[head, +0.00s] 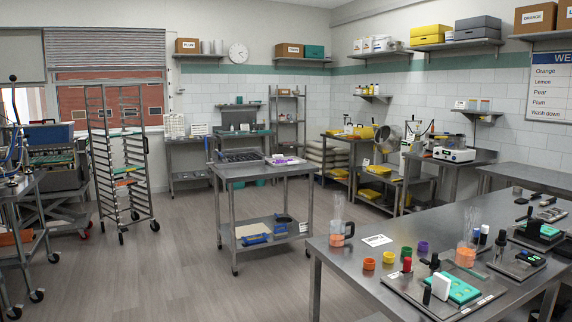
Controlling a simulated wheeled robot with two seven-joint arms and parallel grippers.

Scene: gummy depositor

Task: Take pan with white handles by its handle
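I cannot make out a pan with clear white handles in the head view. A tilted steel pot (387,138) stands among the equipment by the right wall; no white handle is clear on it. A small dark vessel (284,219) sits on the lower shelf of the steel cart (265,173) in the middle of the room, too small to tell what it is. Neither of my grippers is in view.
A steel table (340,256) with jugs, coloured caps and teal moulds fills the right foreground. A tall rack (122,160) stands at the left, and a wheeled steel bench (20,187) is at the left edge. The floor (165,270) left of the cart is clear.

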